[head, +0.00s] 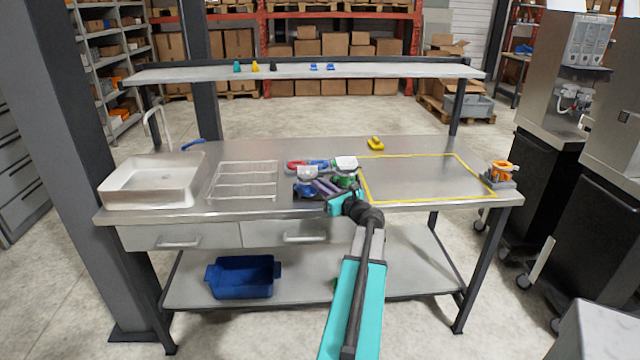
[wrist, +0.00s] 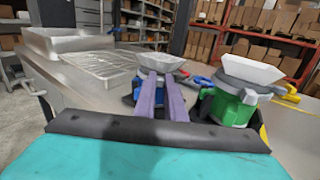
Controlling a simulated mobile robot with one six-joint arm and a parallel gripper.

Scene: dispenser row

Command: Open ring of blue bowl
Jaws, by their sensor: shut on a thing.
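The blue bowl unit (wrist: 137,86) stands on the bench with a white, flared hopper on top and a grey ring at its neck. It also shows in the head view (head: 307,173), left of the green unit. My gripper (wrist: 160,82) reaches it from the front, its two purple fingers close together at the ring (wrist: 160,66). The fingers are shut on the ring and hide much of the blue body. In the head view my gripper (head: 321,186) is low, just in front of the unit. Whether the ring has turned cannot be told.
The green unit (wrist: 231,108), with its own white hopper, stands close on the right. Red and blue curved parts (head: 296,163) lie behind. A wire rack (head: 243,181) and sink (head: 152,184) are left. The yellow-outlined area (head: 425,178) is clear; an orange-topped device (head: 501,173) stands beyond it.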

